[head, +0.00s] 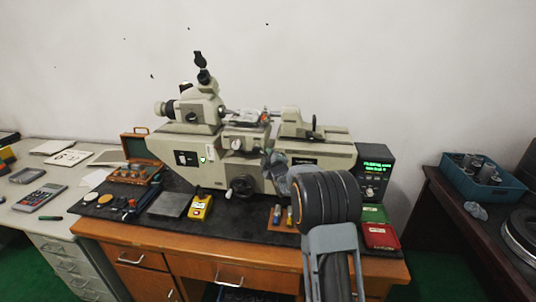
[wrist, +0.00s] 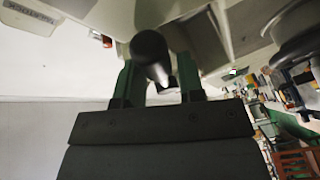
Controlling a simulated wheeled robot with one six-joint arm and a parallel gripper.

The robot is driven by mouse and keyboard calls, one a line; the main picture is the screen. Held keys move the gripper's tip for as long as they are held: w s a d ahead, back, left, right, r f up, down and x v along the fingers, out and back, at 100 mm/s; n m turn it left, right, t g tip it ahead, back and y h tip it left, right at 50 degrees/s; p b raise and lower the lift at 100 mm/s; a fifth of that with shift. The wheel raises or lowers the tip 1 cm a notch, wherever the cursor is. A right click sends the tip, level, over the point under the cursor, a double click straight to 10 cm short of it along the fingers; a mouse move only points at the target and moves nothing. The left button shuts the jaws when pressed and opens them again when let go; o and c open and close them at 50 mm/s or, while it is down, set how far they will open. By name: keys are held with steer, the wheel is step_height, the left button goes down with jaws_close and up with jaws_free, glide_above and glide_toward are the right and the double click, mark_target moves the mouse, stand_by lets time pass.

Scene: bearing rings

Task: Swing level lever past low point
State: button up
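The beige measuring machine (head: 215,150) stands on the wooden desk, with an eyepiece head on its left. My gripper (head: 272,163) is at the front of the machine, right of its middle, largely hidden by my arm. In the wrist view my gripper (wrist: 158,85) has its two dark green fingers apart. A dark rounded handle (wrist: 150,48), probably the level lever, lies between and across the fingertips. It looks close to the left finger, with a gap at the right one; contact cannot be told. In the head view I cannot make out this lever behind my arm.
A display box with green digits (head: 375,168) stands right of the machine. A yellow meter (head: 200,207), a wooden case (head: 138,147) and a red box (head: 380,236) lie on the dark mat. A blue bin (head: 483,178) is on the right table.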

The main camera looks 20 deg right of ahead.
steer(key=shift+w, duration=0.45)
steer(key=shift+c, duration=0.3)
jaws_close()
